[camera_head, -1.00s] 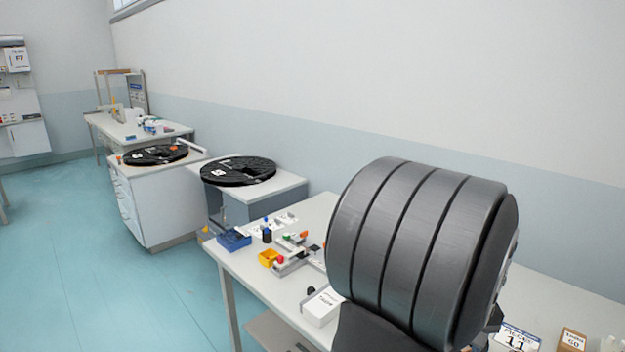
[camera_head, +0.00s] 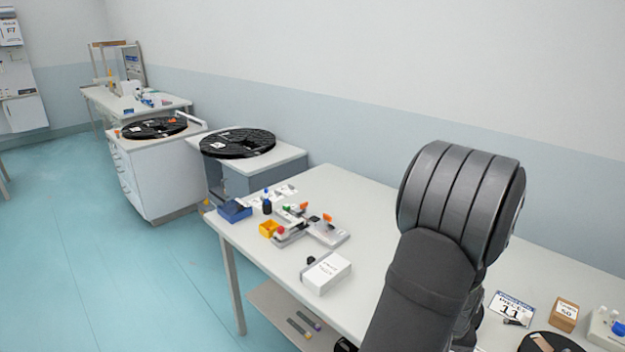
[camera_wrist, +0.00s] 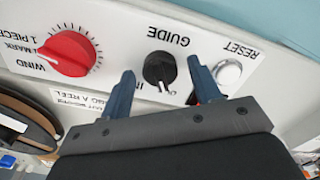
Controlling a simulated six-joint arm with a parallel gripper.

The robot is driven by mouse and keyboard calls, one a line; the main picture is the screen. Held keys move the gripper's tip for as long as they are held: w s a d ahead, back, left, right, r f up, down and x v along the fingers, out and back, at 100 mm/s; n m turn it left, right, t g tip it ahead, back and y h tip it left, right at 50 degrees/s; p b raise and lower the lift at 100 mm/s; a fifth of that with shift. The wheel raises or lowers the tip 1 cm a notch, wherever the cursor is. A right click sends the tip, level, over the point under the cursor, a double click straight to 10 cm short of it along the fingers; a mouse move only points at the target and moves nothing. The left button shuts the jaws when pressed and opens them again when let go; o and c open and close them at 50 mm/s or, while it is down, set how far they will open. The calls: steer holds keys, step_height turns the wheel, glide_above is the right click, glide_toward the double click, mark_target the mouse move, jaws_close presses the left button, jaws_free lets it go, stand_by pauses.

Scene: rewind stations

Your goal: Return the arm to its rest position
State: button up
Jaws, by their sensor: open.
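My arm (camera_head: 440,270) rises over the near bench at the right of the head view, and its dark links hide my gripper there. In the wrist view my gripper (camera_wrist: 161,66) is open, with its two blue-grey fingers apart and nothing held between them. Beyond the fingers is a pale control panel (camera_wrist: 115,30), seen upside down. It carries a red knob (camera_wrist: 68,53) marked WIND, a black GUIDE knob (camera_wrist: 160,70) and a silver RESET button (camera_wrist: 227,72). The black knob appears between the fingers; I cannot tell whether they touch it.
Black reels lie on the farther cabinets (camera_head: 237,143). A reel (camera_wrist: 25,125) edges into the wrist view. Open floor lies left.

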steer(key=m, duration=0.5)
steer(key=shift+m, duration=0.3)
steer(key=m, duration=0.4)
steer(key=shift+m, duration=0.4)
